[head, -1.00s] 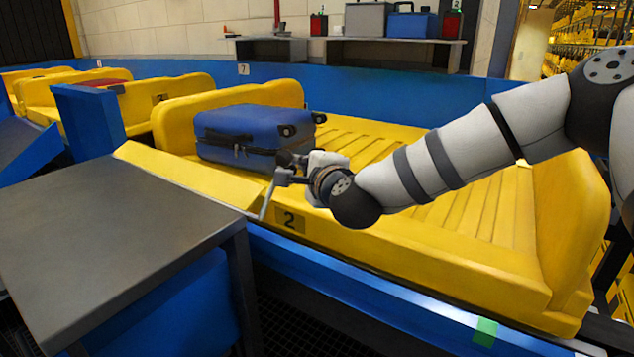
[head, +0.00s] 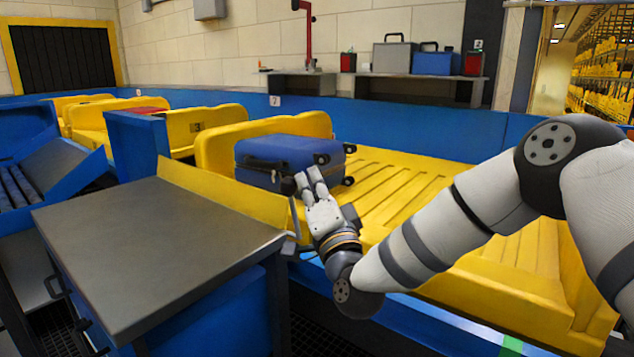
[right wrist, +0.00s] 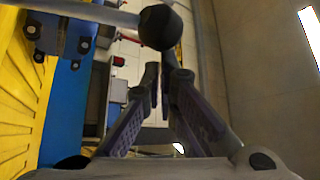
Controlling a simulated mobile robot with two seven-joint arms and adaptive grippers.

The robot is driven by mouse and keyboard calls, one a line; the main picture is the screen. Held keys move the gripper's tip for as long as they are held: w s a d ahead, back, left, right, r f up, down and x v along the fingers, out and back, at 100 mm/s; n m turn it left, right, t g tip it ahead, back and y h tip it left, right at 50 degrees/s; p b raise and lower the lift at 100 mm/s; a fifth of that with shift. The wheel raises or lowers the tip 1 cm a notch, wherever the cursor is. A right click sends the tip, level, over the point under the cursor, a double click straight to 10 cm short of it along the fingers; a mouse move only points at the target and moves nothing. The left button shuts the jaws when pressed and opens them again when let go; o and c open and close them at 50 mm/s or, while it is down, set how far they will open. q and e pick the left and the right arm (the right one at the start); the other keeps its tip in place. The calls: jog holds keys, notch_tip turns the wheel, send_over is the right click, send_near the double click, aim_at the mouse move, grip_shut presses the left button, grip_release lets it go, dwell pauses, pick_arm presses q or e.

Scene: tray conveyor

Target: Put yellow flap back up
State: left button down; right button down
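The yellow flap (head: 222,192) is a flat panel at the near left side of the yellow tray (head: 450,185). It slopes outward and down toward the grey table. My right gripper (head: 308,173) is beyond the flap's right end, fingers pointing up in front of the blue suitcase (head: 275,153). In the right wrist view its two fingers (right wrist: 160,75) are slightly apart with nothing between them. A grey rod with a dark knob (right wrist: 160,27) crosses the top of that view. Whether my right gripper touches the flap cannot be told. My left gripper is not in view.
A grey-topped table (head: 150,250) stands close in front of the flap. A blue post (head: 138,145) rises to its left. More yellow trays (head: 120,120) stand behind. A shelf (head: 430,77) with cases runs along the wall. The tray's slatted floor right of the suitcase is clear.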

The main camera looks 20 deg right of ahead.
jog(key=shift+s+a+f+n+t+y, duration=0.2)
jog(key=shift+s+a+n+t+y, duration=0.1)
jog(key=shift+s+a+n+y, duration=0.4)
jog(key=shift+s+a+f+n+t+y, duration=0.25)
jog(key=shift+a+n, duration=0.2)
jog(key=shift+n, duration=0.45)
jog(key=shift+r, duration=0.15)
